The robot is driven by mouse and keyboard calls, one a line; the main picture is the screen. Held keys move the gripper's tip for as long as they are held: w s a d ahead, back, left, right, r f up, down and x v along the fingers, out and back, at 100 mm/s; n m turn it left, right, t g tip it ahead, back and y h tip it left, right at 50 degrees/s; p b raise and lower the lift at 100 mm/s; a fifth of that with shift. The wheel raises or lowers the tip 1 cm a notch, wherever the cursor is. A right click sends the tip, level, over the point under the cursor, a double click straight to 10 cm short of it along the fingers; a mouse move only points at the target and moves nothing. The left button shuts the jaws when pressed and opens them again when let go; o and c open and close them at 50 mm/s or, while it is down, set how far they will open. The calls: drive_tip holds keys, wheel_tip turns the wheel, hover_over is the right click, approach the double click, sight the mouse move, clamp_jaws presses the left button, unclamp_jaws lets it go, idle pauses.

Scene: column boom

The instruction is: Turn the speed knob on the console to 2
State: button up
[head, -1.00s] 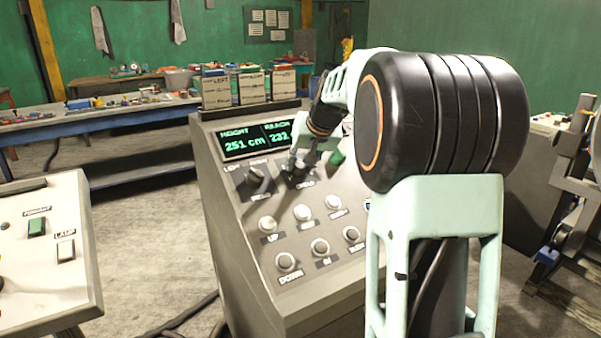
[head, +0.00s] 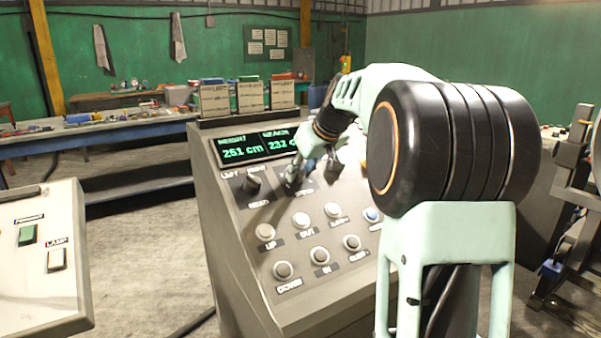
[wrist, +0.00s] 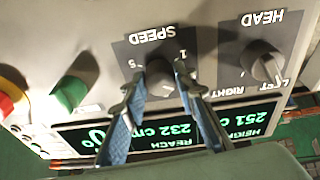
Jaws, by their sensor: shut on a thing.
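The speed knob (wrist: 160,70) is a dark round knob on a black plate marked SPEED, upside down in the wrist view. Which mark the knob points to is not clear. In the head view my gripper (head: 297,178) is at the console (head: 222,215), and it mostly hides the speed knob.
The head knob (wrist: 262,60) sits beside the speed knob. A green knob (wrist: 72,92) and a red button (wrist: 8,103) are on the other side. The display (head: 257,147) reads 251 cm and 232 cm. Several round buttons (head: 265,232) lie below. A second panel (head: 40,270) stands at left.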

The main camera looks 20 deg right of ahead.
drive_tip(key=o, duration=1.2)
drive_tip(key=shift+c, duration=0.2)
drive_tip(key=v, duration=1.2)
